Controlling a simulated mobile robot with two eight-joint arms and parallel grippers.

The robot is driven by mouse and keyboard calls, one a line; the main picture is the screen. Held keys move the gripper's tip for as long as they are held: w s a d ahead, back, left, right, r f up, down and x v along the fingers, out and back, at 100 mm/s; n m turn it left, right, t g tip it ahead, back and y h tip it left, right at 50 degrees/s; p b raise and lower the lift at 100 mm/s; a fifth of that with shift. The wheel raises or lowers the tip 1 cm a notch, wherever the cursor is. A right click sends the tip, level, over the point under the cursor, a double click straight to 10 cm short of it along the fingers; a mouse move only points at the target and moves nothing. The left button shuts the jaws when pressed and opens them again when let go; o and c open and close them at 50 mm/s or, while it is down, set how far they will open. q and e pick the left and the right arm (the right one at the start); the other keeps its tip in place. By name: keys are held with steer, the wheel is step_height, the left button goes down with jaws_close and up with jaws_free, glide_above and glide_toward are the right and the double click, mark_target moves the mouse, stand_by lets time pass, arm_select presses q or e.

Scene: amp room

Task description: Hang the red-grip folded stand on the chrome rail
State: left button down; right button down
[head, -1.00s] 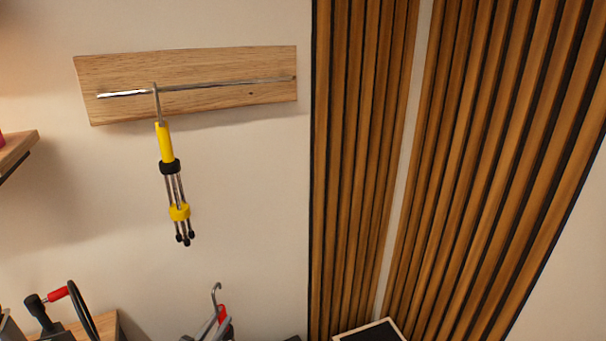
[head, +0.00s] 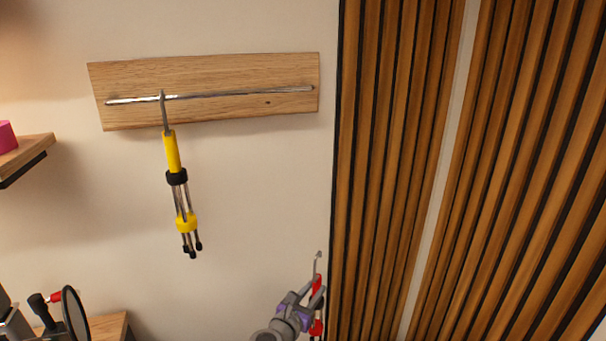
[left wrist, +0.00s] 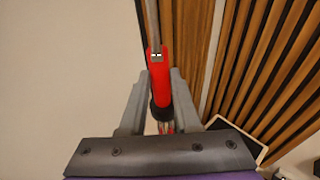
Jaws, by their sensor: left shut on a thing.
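The chrome rail (head: 240,94) runs along a wooden board on the wall in the head view. The red-grip folded stand (head: 317,290) is at the bottom centre of the head view, upright with its metal hook on top, below the rail's right end and apart from it. My left gripper (head: 318,300) is shut on it; the arm hides part of the stand. In the left wrist view the red grip (left wrist: 160,82) stands between the two grey fingers, its metal shaft running up out of the picture. My right gripper is not in view.
A yellow-grip folded stand (head: 172,152) hangs on the rail's left part. The rail to its right is bare. A wooden shelf (head: 28,148) is at the left edge. Wooden slats (head: 390,170) cover the wall right of the board.

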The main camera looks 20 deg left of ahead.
arm_select(q)
steer(key=w+d+r+n+y, duration=0.1)
steer(key=d+r+n+y, duration=0.15)
steer(key=r, duration=0.85)
steer(key=w+d+r+n+y, duration=0.15)
steer(key=r+y, duration=0.25)
steer(key=r, duration=0.7)
steer(key=s+a+r+n+g+y+p, duration=0.1)
steer(key=s+a+r+n+g+y, duration=0.15)
steer(key=s+r, duration=0.65)
steer(key=s+a+r+n+g+y, duration=0.1)
steer(key=s+a+r+n+y, duration=0.15)
steer(key=s+r, duration=0.65)
steer(key=w+a+b, duration=0.1)
steer(key=w+a, duration=0.3)
steer(key=w, duration=0.3)
steer(key=w+a+b, duration=0.1)
steer(key=w+a, duration=0.3)
steer(key=w, duration=0.4)
steer(key=shift+w+a+r+y, duration=0.15)
steer(key=shift+a+r+y, duration=0.1)
steer(key=shift+y, duration=0.2)
steer(key=shift+f+t, duration=0.1)
steer(key=shift+t, duration=0.15)
